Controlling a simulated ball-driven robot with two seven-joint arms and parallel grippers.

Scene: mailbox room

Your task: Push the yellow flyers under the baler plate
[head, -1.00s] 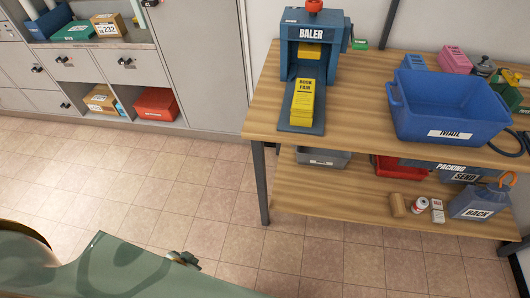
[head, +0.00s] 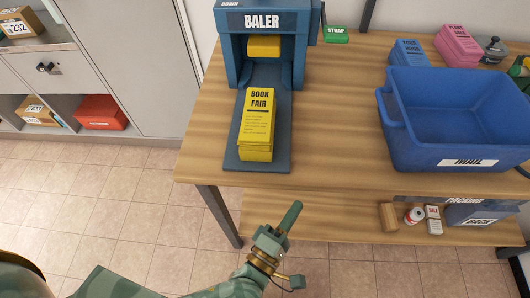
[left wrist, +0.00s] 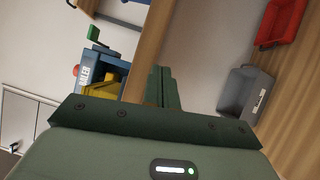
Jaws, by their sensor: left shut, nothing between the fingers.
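The yellow flyers (head: 257,125), a stack labelled BOOK FAIR, lie on the blue tongue (head: 230,160) in front of the blue baler (head: 262,20). A yellow plate (head: 264,46) shows inside the baler's opening, above and behind the stack. My left gripper (head: 291,214) is shut and empty, in front of the table's front edge and nearer to me than the flyers. In the left wrist view its fingers (left wrist: 160,88) point toward the table edge, and the baler (left wrist: 92,70) shows at the left. My right gripper is not in view.
The blue MAIL tub (head: 455,150) stands on the table (head: 335,130) at the right. The tabletop between flyers and tub is clear. The lower shelf (head: 330,228) holds small items. A table leg (head: 219,215) stands at the left.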

